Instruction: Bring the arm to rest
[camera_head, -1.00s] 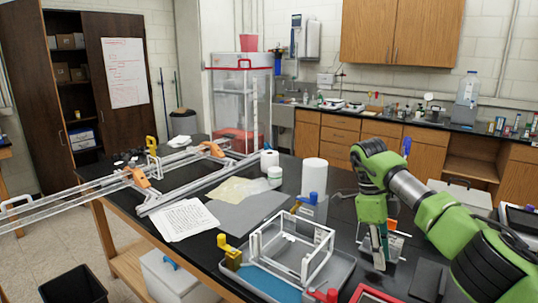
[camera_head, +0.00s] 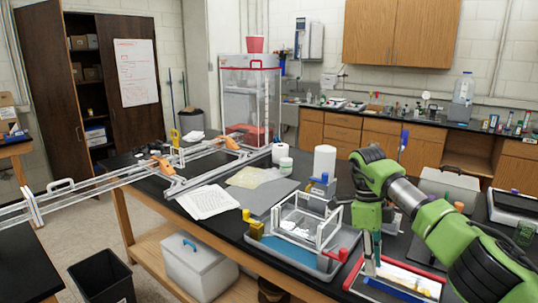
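My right arm, green and grey, comes in from the lower right. Its gripper (camera_head: 371,268) points down over the left part of a red-rimmed tray (camera_head: 436,299). The fingers are seen nearly edge-on, so I cannot tell their opening, and nothing clearly held shows. Left of it, a small white extrusion frame (camera_head: 339,216) stands in a grey tray (camera_head: 322,272), apart from the gripper. My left gripper is out of view.
Yellow (camera_head: 254,228) and red (camera_head: 338,254) clamps sit at the grey tray. A white roll (camera_head: 324,162) and papers (camera_head: 208,202) lie behind and left. Long rails (camera_head: 95,181) run left off the bench. A black bin (camera_head: 102,284) stands on the floor.

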